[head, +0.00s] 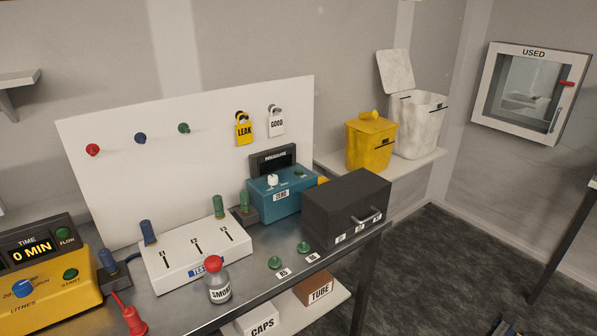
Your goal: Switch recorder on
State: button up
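No device in view carries a readable "recorder" label, so I cannot tell which one it is. A teal box (280,201) with a white knob (272,181), a green button and a "ZERO" label stands at the back of the bench. A dark display (273,161) rises behind it, its small text hard to read. A yellow unit (45,265) at the left shows "TIME 0 MIN", with a blue "LITRES" knob (23,288) and green buttons marked "FLOW" and "START" (70,274). My gripper is not in view.
On the bench (262,281) are a slotted white box (193,259), a "SMOKE" bottle (219,287), a black drawer box (340,207) and two green caps. A white pegboard (200,160) stands behind. Yellow (370,145) and white bins (418,125) sit on a right shelf.

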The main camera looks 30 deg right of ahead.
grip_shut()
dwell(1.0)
